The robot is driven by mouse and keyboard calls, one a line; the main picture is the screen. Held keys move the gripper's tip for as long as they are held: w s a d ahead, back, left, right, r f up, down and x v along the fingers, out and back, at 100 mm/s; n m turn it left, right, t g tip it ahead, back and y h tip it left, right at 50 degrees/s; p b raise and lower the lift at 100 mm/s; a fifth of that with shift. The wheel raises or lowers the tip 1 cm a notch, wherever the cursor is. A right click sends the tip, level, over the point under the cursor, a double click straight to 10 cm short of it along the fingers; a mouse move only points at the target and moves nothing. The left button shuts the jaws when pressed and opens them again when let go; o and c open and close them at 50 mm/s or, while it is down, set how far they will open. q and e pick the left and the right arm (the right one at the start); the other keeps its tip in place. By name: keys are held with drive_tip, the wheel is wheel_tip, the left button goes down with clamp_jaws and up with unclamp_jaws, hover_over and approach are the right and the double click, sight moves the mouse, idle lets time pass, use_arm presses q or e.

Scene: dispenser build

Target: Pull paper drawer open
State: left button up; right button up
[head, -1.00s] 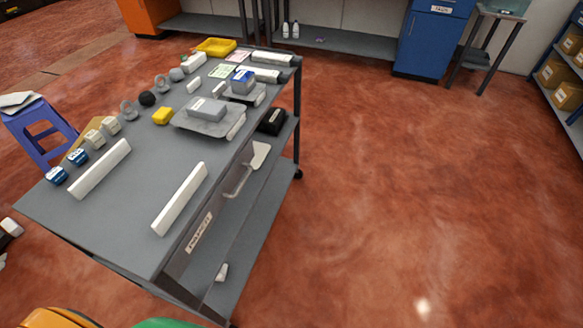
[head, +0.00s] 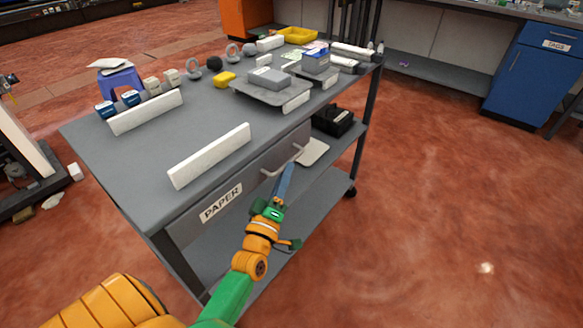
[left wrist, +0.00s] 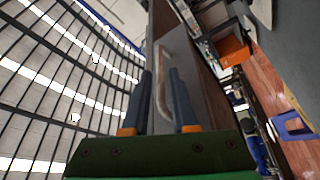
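The paper drawer (head: 246,179) is in the side of the grey cart, with a "PAPER" label (head: 221,202) on its front. It looks closed, its front flush under the top. Its pale bar handle (head: 283,161) also shows in the left wrist view (left wrist: 161,82). My left gripper (head: 287,168) is at the handle, pointing at the drawer front. In the left wrist view its two dark fingers (left wrist: 161,72) stand apart, with the handle showing between them. I cannot tell whether they touch it. My right gripper is out of view.
The cart top (head: 130,160) holds white bars, a scale (head: 270,92), a yellow block (head: 225,79) and small items. A black bin (head: 333,120) sits on the lower shelf. Open red floor (head: 440,200) lies right of the cart.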

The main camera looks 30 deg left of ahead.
sight(292, 158)
use_arm(q)
drive_tip(key=x, duration=0.5)
drive_tip(key=shift+f, duration=0.1)
clamp_jaws()
idle(1.2)
